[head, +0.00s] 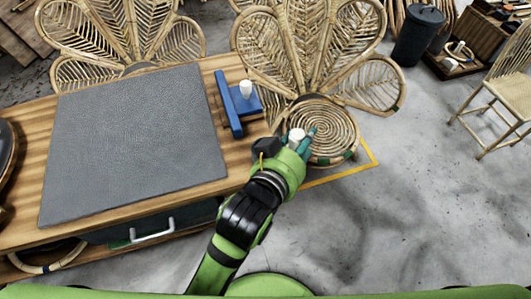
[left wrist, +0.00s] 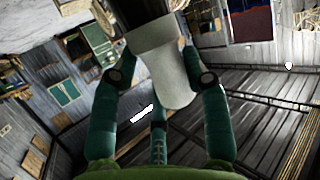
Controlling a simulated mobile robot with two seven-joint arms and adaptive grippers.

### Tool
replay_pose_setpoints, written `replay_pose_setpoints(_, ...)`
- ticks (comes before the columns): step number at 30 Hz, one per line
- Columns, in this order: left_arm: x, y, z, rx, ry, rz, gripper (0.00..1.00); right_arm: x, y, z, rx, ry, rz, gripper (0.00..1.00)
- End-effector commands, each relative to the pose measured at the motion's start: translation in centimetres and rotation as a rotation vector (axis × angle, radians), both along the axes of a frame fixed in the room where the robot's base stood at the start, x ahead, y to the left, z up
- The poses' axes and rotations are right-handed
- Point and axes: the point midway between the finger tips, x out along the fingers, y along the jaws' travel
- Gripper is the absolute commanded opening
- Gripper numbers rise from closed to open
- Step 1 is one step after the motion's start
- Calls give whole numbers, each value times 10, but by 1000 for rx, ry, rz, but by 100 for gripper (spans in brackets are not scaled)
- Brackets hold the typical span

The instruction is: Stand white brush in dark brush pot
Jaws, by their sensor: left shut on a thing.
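My left gripper (head: 299,143) is shut on the white brush (head: 296,133), just off the right edge of the table and in front of the round rattan seat. In the left wrist view the brush (left wrist: 177,75) sits between the teal fingers of the gripper (left wrist: 163,77), its wider pale collar towards the top. A dark part (left wrist: 145,12) shows beyond that collar; I cannot tell whether it belongs to the brush. I cannot make out the dark brush pot for sure in either view. My right gripper is not in view.
The wooden table (head: 245,165) bears a large grey mat (head: 135,135). A blue fixture (head: 229,105) with a white knob-like piece (head: 246,89) stands near its right edge. Rattan chairs (head: 310,45) stand behind. A dark bin (head: 417,38) stands far right.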

Motion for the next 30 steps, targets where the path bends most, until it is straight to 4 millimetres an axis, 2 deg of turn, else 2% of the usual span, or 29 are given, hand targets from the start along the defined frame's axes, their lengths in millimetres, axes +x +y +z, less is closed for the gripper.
replay_pose_setpoints(4, 18, 11, -10, 11, -1, 7, 11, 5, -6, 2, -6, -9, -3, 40)
replay_pose_setpoints(12, 69, 45, -48, 11, 1, 6, 11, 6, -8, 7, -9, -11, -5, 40)
replay_pose_setpoints(16, 87, 57, -60, 9, 1, 5, 11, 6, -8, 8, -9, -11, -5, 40)
replay_pose_setpoints(22, 96, 63, -72, 5, 3, 5, 11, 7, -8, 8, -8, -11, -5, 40)
replay_pose_setpoints(27, 96, 63, -97, 5, 6, 5, 11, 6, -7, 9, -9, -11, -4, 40)
replay_pose_setpoints(30, 96, 63, -106, 4, 2, 4, 11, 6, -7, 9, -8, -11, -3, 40)
